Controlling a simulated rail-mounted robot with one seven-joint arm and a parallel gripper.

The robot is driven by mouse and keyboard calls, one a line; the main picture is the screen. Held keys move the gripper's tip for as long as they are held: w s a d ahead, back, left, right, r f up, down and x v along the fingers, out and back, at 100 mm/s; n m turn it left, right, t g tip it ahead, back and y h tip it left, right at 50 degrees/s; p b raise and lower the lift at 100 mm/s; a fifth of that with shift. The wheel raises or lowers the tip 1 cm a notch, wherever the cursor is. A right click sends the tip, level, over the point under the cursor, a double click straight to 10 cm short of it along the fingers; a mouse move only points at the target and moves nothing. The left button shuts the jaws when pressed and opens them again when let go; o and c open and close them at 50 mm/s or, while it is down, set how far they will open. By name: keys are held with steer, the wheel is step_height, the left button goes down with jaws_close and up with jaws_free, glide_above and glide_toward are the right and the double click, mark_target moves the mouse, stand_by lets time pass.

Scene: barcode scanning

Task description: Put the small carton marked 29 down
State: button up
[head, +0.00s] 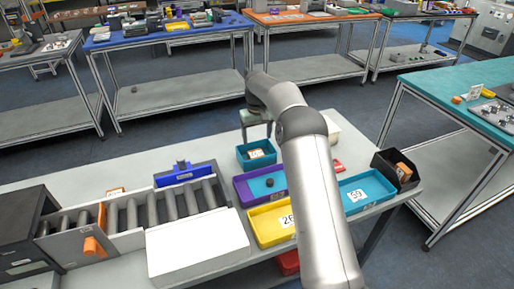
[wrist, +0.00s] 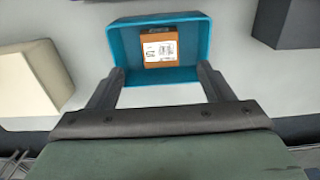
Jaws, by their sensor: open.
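A small brown carton with a white label lies flat inside a teal bin. The carton (wrist: 161,48) shows in the middle of the bin in the wrist view, and the teal bin (wrist: 121,43) surrounds it. The number on the label is too small to read. In the head view the carton (head: 256,153) sits in the teal bin (head: 243,163) behind the purple bin. My gripper (wrist: 160,82) is open and empty, with its two fingers apart near the bin's close rim. The carton is beyond the fingertips and is not touched. In the head view my arm hides part of the table.
A purple bin (head: 244,191), a yellow bin marked 26 (head: 266,238) and a blue bin marked 59 (head: 351,206) stand near my arm. A black bin (head: 381,163) is at the right edge. A roller conveyor (head: 148,214) and white box (head: 196,247) fill the left.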

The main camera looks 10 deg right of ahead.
steer(key=s+a+r, duration=0.1)
steer(key=s+r, duration=0.6)
steer(key=s, duration=0.3)
steer(key=s+r, duration=0.6)
steer(key=s, duration=0.5)
steer(key=s+f+m, duration=0.1)
steer(key=s+f, duration=0.1)
steer(key=s, duration=1.1)
steer(key=s+f+m, duration=0.1)
steer(key=s+f, duration=0.2)
steer(key=s, duration=1)
steer(key=shift+s+d+f, duration=0.2)
